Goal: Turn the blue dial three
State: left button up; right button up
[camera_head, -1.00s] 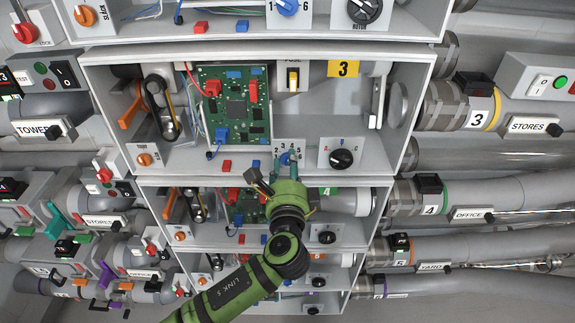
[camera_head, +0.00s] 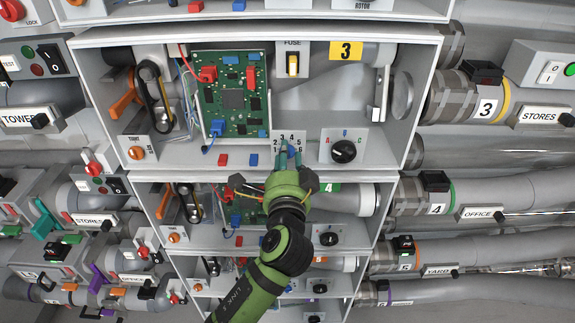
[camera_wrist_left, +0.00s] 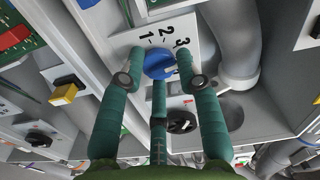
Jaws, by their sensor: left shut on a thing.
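The blue dial (camera_head: 291,149) sits on a white numbered plate (camera_head: 276,143) in the compartment with the yellow 3 label (camera_head: 346,50). Its face is partly hidden by my fingers in the head view. In the left wrist view the round blue dial (camera_wrist_left: 158,64) shows between the fingertips, with numbers 1, 2 and 3 beside it. My green left gripper (camera_head: 289,152) reaches up from below and is shut on the dial. Its teal fingers also show in the left wrist view (camera_wrist_left: 160,66), one on each side of the dial. My right gripper is not in view.
A black A-B-C knob (camera_head: 343,151) is close to the right of the dial. A green circuit board (camera_head: 232,95) stands to its left, with red and blue blocks (camera_head: 253,160) on the ledge. Similar compartments lie above and below.

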pick_arm(q)
jog(key=shift+n+b, duration=0.4)
jog(key=shift+n, duration=0.2)
jog(key=shift+a, duration=0.1)
jog(key=o, duration=1.2)
jog(key=shift+c, duration=0.2)
jog(key=s, duration=1.2)
